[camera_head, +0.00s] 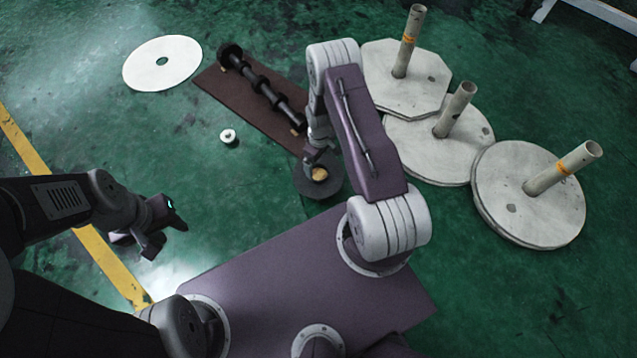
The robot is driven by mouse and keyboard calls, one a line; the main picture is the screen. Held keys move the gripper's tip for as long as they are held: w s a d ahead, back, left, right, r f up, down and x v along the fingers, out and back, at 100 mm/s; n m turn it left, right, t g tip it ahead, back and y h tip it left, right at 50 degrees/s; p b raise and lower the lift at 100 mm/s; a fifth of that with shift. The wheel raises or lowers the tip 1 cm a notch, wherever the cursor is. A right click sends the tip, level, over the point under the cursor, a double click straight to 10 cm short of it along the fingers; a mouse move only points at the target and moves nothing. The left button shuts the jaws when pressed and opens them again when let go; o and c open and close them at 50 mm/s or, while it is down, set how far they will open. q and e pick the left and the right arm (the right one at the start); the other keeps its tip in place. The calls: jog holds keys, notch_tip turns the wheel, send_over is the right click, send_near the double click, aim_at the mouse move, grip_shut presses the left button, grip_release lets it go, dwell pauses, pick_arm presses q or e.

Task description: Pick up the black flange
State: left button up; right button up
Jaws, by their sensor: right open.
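The black flange (318,190) looks like a dark round disc with a tan piece at its middle. It lies on the green floor just past the near end of a brown board. My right gripper (317,157) points down over the far part of this disc and hides some of it. It is open, and I cannot tell whether its fingers touch the disc. My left gripper (167,232) is open and empty above the floor at the left, well away from the disc.
A black shaft with rings (262,84) lies on the brown board (232,95). A white disc (150,72) and a small white ring (228,136) lie at left. Pale round plates with upright tubes (455,110) crowd the right.

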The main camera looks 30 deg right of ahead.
aim_at(318, 175)
notch_tip(318, 175, down, 4)
jog(key=b, duration=0.3)
jog(key=f+b, duration=0.5)
jog(key=shift+w+f, duration=0.1)
jog(key=shift+w, duration=0.3)
jog(key=shift+r, duration=0.2)
jog(key=c, duration=1.6)
